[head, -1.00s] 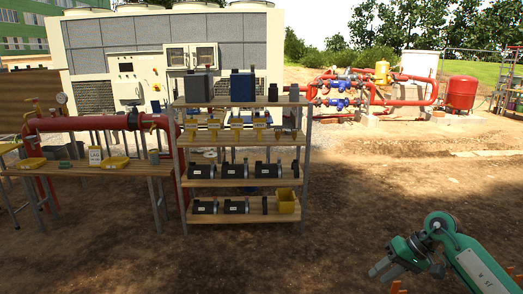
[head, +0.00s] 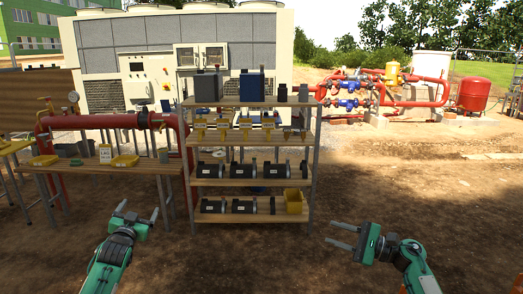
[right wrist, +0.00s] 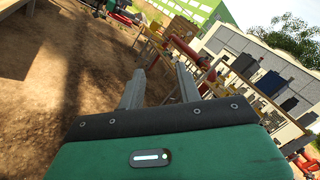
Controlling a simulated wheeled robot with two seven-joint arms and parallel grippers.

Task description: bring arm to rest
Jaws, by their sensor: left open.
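My left gripper (head: 138,211) is at the lower left of the head view, on a green forearm. Its two fingers stand apart and point up, with nothing between them. My right gripper (head: 337,235) is at the lower right of the head view, its fingers apart and pointing left. In the right wrist view the right gripper (right wrist: 160,70) also shows two spread grey fingers with no object between them. Both grippers appear over bare ground, in front of the shelf and clear of it.
A metal-framed shelf (head: 250,184) with wooden boards holds dark motors, valves and a yellow bin (head: 294,203). A wooden workbench (head: 75,167) with yellow trays stands at left, beside red pipework (head: 100,121). Open dirt ground (head: 420,190) lies to the right.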

